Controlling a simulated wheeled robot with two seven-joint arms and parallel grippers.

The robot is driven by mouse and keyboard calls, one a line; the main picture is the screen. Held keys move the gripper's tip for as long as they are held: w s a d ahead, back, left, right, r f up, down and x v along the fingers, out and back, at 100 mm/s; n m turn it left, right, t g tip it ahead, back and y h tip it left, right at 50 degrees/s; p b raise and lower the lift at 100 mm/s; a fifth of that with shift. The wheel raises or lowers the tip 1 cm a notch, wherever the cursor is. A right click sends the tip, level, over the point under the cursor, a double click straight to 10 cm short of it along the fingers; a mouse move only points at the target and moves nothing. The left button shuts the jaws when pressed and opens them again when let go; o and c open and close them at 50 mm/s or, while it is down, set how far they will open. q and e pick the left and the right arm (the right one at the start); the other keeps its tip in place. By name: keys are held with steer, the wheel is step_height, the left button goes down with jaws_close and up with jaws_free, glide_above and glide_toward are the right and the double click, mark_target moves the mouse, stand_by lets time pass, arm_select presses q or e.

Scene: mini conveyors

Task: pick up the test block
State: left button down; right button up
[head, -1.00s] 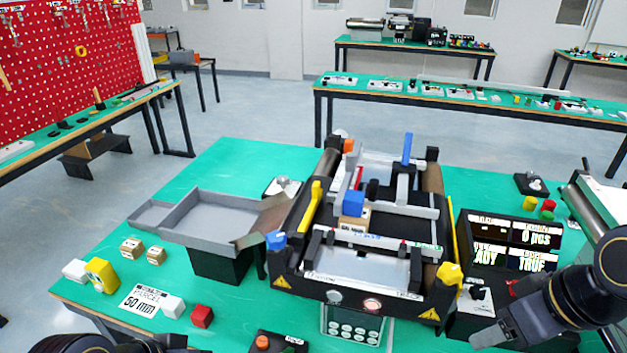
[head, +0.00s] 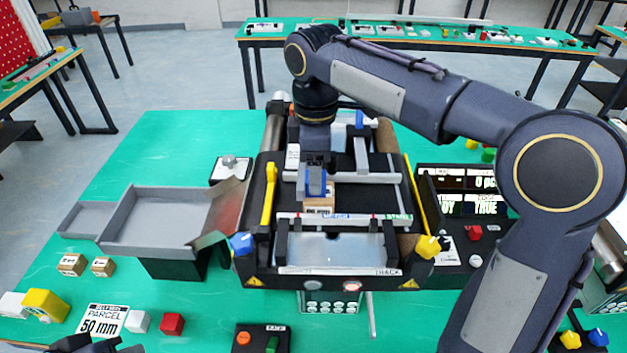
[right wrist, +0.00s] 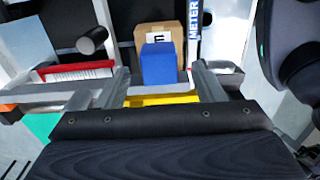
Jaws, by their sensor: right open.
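A blue block (head: 316,181) is on or against a small cardboard box (head: 319,204) on the middle of the mini conveyor; no label on it is readable. In the right wrist view the blue block (right wrist: 160,66) overlaps the printed cardboard box (right wrist: 160,36). My right gripper (head: 317,168) is above the conveyor, pointing down at the blue block. In the right wrist view its fingers (right wrist: 164,84) are open, one on each side of the block's line, with gaps on both sides. A dark part of my left arm shows at the bottom left edge; its fingers are not clear.
The conveyor frame (head: 340,271) has yellow side levers and blue and yellow knobs. A grey tray (head: 160,222) stands left of it. A display box (head: 465,190) stands right. Small boxes, a red cube (head: 172,324) and white blocks lie at the front left. Green table is clear at the back left.

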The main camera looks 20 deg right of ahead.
steer(key=shift+f, duration=1.3)
steer(key=c, duration=1.1)
